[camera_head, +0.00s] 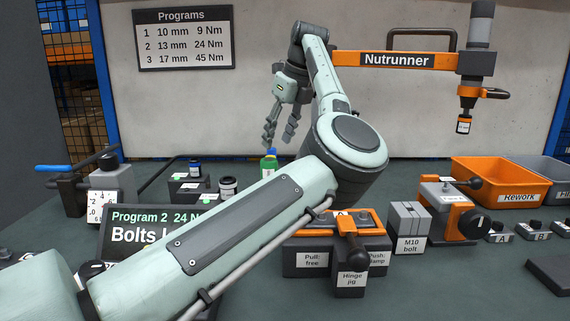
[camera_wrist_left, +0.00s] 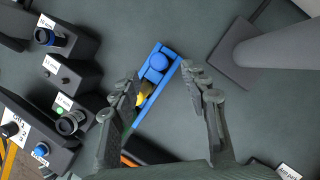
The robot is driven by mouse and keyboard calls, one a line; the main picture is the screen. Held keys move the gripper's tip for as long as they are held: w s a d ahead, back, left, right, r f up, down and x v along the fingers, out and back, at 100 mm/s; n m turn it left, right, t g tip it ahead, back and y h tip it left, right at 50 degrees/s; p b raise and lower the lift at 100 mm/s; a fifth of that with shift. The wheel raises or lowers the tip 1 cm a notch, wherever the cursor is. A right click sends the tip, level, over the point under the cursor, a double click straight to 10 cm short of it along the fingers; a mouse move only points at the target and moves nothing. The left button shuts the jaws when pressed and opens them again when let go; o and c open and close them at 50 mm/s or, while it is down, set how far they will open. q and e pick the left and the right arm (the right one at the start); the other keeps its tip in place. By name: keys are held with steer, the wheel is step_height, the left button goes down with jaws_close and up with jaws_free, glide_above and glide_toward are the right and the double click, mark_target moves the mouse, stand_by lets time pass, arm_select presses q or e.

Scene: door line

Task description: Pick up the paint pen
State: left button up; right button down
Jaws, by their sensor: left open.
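My left gripper (camera_head: 278,136) is open and empty and points down above the back of the bench. In the left wrist view, its fingers (camera_wrist_left: 160,80) stand apart over a narrow blue holder (camera_wrist_left: 171,80). The holder carries a round blue piece (camera_wrist_left: 158,62) and a yellow piece (camera_wrist_left: 145,92), partly hidden by a finger. I cannot tell surely which is the paint pen. In the head view, a small green and blue item (camera_head: 269,162) shows just below the fingertips, its lower part hidden by my arm. The right gripper is not in view.
Dark socket stands (camera_wrist_left: 68,40) are left of the gripper. A hinge fixture (camera_head: 335,250), M10 bolt block (camera_head: 408,226) and orange Rework bin (camera_head: 500,180) stand to the right. The nutrunner (camera_head: 400,60) hangs above. A display (camera_head: 150,225) is partly behind my arm.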

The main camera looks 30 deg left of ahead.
arm_select(q)
steer(key=x, duration=0.7)
steer(key=shift+s+a+f, duration=0.1)
steer(key=shift+f, duration=0.25)
jaws_close()
